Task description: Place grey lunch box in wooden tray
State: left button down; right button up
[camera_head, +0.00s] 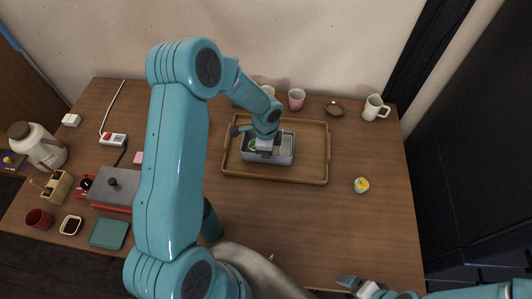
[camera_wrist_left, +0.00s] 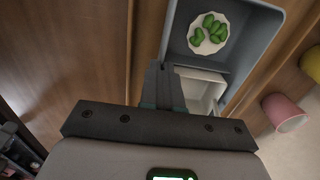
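The grey lunch box (camera_head: 284,158) is within the outline of the wooden tray (camera_head: 312,179) in the head view; I cannot tell if its base touches the tray floor. In the left wrist view the lunch box (camera_wrist_left: 265,42) shows green items on a white dish (camera_wrist_left: 209,33) and a white inner container.
Behind the tray are a pink cup (camera_head: 297,99), a brown saucer (camera_head: 335,108) and a white mug (camera_head: 375,107). Several items crowd the table's left side, including a white jug (camera_head: 38,146). The right front table is clear.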

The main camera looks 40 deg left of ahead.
pick_arm(q)
jog(key=shift+f, duration=0.7)
jog(key=shift+w+f, duration=0.1)
jog(key=shift+f, duration=0.2)
jog(key=shift+f+b, duration=0.15)
jog(key=shift+b, duration=0.15)
jog(key=c, duration=1.4)
grip_release()
jog(key=shift+o, duration=0.2)
jog(key=shift+r+p, duration=0.45)
jog(key=shift+p, duration=0.1)
notch_tip(320, 180, up, 12)
jog(key=b, duration=0.1)
jog(key=shift+f+b, duration=0.15)
jog(key=shift+b, duration=0.2)
